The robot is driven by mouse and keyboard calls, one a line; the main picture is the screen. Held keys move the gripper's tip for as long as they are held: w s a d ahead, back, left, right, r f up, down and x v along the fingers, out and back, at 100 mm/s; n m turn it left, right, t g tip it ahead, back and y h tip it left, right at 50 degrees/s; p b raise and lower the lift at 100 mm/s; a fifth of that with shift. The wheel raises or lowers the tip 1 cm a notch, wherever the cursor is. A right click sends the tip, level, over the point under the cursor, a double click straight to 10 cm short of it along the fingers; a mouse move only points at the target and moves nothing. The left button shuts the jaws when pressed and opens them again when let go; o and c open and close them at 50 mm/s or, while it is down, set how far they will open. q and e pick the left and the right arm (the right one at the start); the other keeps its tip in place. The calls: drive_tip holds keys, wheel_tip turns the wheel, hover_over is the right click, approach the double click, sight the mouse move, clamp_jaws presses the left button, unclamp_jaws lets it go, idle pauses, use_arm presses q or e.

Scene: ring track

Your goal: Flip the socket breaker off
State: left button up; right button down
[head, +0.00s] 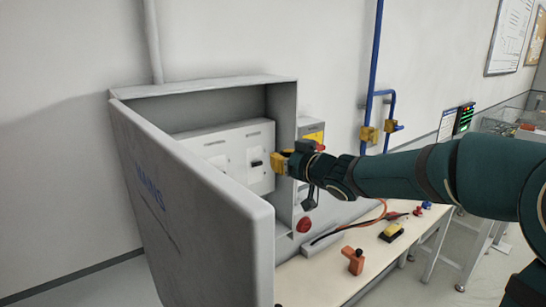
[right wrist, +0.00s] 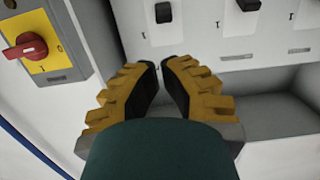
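The open grey breaker box (head: 285,150) is on the wall, with a white breaker panel (head: 232,140) inside. A black toggle (head: 256,163) shows on the panel's right part. In the right wrist view, one black toggle (right wrist: 162,12) lies just beyond my fingertips, apart from them, and another toggle (right wrist: 250,5) is to its right. I cannot read which one is the socket breaker. My right gripper (head: 279,162) is at the box's right side, in front of the panel. Its yellow fingers (right wrist: 161,65) are drawn together at the tips, with nothing between them. My left gripper is out of view.
The box's open door (head: 190,205), marked MAINS, stands in front at left. A yellow switch plate with a red knob (right wrist: 25,45) is beside the box. Below are a red button (head: 304,224) and a bench (head: 320,280) with an orange object (head: 353,261).

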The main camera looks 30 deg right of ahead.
sight(257, 152)
drive_tip(key=x, duration=0.9)
drive_tip(key=shift+w+b, duration=0.1)
drive_tip(key=shift+b, duration=0.3)
